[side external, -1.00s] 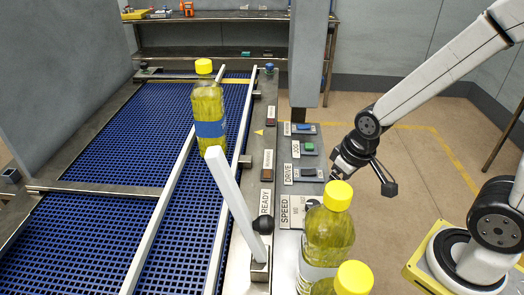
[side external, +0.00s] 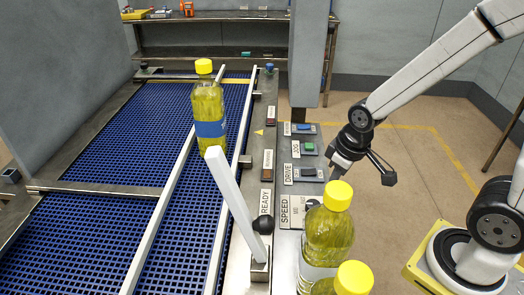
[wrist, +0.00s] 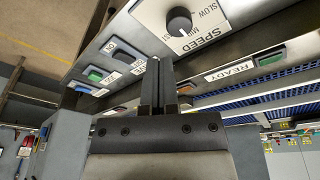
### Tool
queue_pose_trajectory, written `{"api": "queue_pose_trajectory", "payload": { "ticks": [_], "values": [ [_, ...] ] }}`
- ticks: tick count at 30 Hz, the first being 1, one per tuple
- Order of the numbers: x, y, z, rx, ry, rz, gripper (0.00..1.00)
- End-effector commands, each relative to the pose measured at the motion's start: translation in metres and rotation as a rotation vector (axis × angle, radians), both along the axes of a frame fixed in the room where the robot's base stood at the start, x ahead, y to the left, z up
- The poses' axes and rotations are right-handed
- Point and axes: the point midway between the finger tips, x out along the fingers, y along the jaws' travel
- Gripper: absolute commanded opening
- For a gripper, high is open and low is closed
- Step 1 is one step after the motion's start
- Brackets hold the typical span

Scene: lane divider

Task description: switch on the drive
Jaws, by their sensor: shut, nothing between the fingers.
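The drive switch (side external: 308,172) is a dark rocker on a grey plate, beside the DRIVE label (side external: 288,173) on the control panel. In the wrist view a dark rocker (wrist: 123,52) sits between the speed knob and the green button; its position is hard to read. My gripper (side external: 334,177) is shut and empty, pointing down just right of the drive switch. In the wrist view its fingers (wrist: 158,66) are together, close to the panel. I cannot tell whether they touch it.
The green jog button (side external: 308,147) and a blue button (side external: 304,127) lie behind the drive switch. The speed knob (wrist: 180,20) is in front of it. Yellow bottles (side external: 328,235) stand near the panel's front. Another bottle (side external: 208,105) stands on the blue conveyor (side external: 130,130).

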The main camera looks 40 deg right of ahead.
Motion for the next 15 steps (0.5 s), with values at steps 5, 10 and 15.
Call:
{"api": "queue_pose_trajectory", "payload": {
  "ticks": [5,10,15],
  "values": [
    [0.013,-0.004,0.004,-0.041,0.025,0.171,0.00],
    [0.026,-0.009,0.008,-0.079,0.051,0.354,0.00],
    [0.038,-0.013,0.011,-0.112,0.079,0.536,0.00]
  ]
}}
